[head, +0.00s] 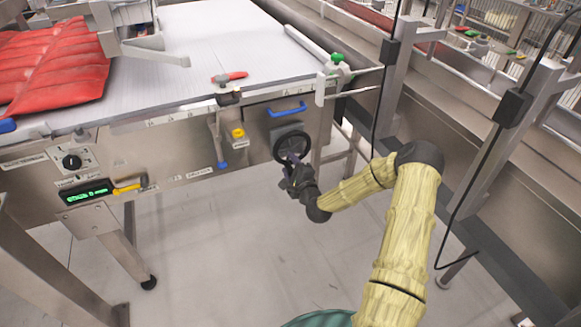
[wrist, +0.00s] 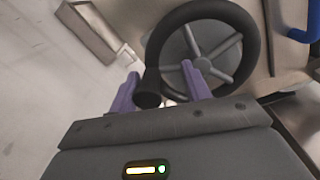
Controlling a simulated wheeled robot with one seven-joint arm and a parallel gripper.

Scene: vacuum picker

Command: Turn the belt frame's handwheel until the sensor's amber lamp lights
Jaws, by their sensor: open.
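The handwheel (head: 305,150) is a black ring on the steel side of the belt frame (head: 183,160), below a blue handle. In the wrist view the handwheel (wrist: 256,35) shows grey spokes and a dark round grip knob (wrist: 148,93) at its lower left rim. My gripper (head: 291,168) is at the near lower side of the wheel. Its purple fingers (wrist: 160,80) are open, with the knob between them and closer to the left finger. I cannot tell whether a finger touches it. I cannot pick out the sensor's amber lamp for certain.
A yellow button (head: 238,133) and a blue-tipped lever (head: 218,145) sit left of the wheel. A panel with a black knob (head: 72,162) and a green display (head: 87,193) is further left. Red packs (head: 50,60) lie on the belt. A rail with posts stands right; floor below is clear.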

